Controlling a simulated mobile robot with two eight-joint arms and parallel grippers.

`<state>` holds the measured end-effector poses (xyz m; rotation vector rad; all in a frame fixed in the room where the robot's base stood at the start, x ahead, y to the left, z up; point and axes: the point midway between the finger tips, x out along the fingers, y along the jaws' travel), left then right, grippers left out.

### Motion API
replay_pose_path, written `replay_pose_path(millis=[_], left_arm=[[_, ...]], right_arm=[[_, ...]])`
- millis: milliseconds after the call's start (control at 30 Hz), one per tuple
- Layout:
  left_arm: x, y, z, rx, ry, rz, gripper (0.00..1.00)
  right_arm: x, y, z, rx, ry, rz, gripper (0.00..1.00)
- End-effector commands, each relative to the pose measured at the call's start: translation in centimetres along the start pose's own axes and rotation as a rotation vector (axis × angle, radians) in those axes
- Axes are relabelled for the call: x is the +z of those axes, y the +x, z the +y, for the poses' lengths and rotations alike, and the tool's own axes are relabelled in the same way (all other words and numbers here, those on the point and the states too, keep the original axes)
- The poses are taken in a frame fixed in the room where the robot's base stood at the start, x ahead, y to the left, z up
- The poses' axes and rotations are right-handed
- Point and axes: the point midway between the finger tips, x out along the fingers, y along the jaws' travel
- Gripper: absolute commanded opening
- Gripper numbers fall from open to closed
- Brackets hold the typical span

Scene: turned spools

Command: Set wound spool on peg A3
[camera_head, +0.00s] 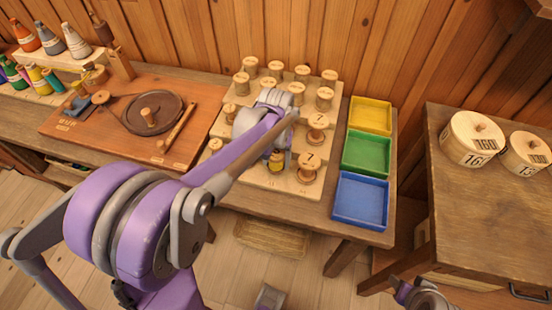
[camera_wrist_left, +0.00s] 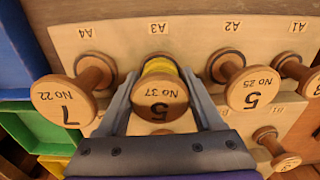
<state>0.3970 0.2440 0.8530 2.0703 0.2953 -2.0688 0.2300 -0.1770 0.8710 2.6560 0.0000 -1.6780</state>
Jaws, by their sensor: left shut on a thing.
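The wound spool, with yellow thread and a wooden end marked 5 and No 37 (camera_wrist_left: 160,98), is between the fingers of my left gripper (camera_wrist_left: 160,108). In the head view the wound spool (camera_head: 277,160) shows at the front of the stepped peg board (camera_head: 262,176), below my left gripper (camera_head: 268,128). The wrist view is upside down to the labels. There the spool is in line with the A3 label (camera_wrist_left: 158,28), between the A4 spool and the A2 spool. Peg A3 is hidden, and I cannot tell how far down the spool sits.
A bare spool marked 7 (camera_wrist_left: 64,101) stands close by at A4, and one marked 5 (camera_wrist_left: 252,89) at A2. Several spools fill the upper steps. Yellow (camera_head: 370,115), green (camera_head: 366,153) and blue (camera_head: 360,200) trays lie right of the board.

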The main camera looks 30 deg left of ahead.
Motion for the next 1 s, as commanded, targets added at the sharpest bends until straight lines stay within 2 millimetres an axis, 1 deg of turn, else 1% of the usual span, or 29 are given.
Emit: replay_pose_path(millis=[500,533,600,867,1000], left_arm=[[0.01,1.13,0.0,0.0,0.0,0.0,0.13],[0.01,1.14,0.0,0.0,0.0,0.0,0.7],[0.01,1.07,0.0,0.0,0.0,0.0,0.8],[0.0,1.05,0.0,0.0,0.0,0.0,0.8],[0.0,0.63,0.0,0.0,0.0,0.0,0.8]], right_arm=[[0.49,0.71,0.0,0.0,0.0,-0.003,0.5],[0.49,0.71,0.0,0.0,0.0,-0.003,0.5],[0.45,0.67,0.0,0.0,0.0,-0.003,0.5],[0.44,0.65,0.0,0.0,0.0,-0.003,0.5],[0.26,0.38,0.0,0.0,0.0,-0.002,0.5]])
